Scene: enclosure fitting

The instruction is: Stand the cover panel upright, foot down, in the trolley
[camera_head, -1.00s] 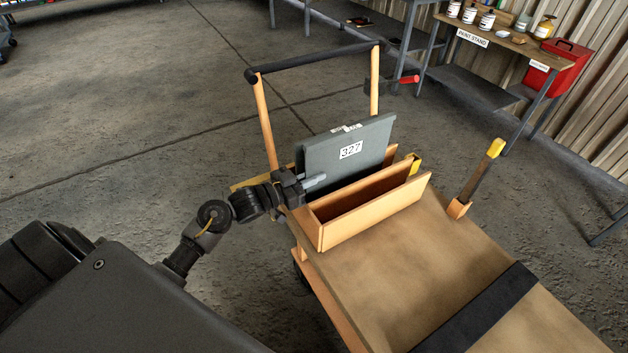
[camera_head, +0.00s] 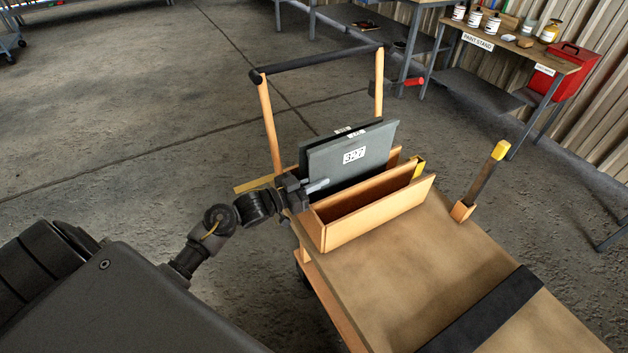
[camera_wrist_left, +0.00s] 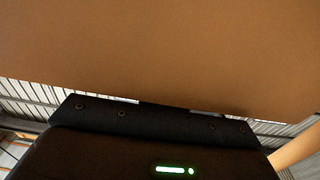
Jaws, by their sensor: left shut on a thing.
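The cover panel (camera_head: 340,163) is a grey plate with a white label, standing roughly upright at the rear of the trolley (camera_head: 385,265). Its lower part is hidden behind a wooden wall of the trolley's rack (camera_head: 375,215), so I cannot see whether its foot rests on the bottom. A second grey plate edge (camera_head: 312,141) with small white labels shows close behind it. My left gripper (camera_head: 312,187) is shut at the panel's lower left edge. In the left wrist view a plain brown surface (camera_wrist_left: 160,50) fills the top, above my dark gripper body. My right gripper is not in view.
The front slot of the rack looks empty. A black-topped handle frame (camera_head: 318,62) rises behind the panel. A yellow-tipped post (camera_head: 488,172) stands at right, and a black strap (camera_head: 485,310) crosses the clear deck. A paint stand (camera_head: 510,50) is further back.

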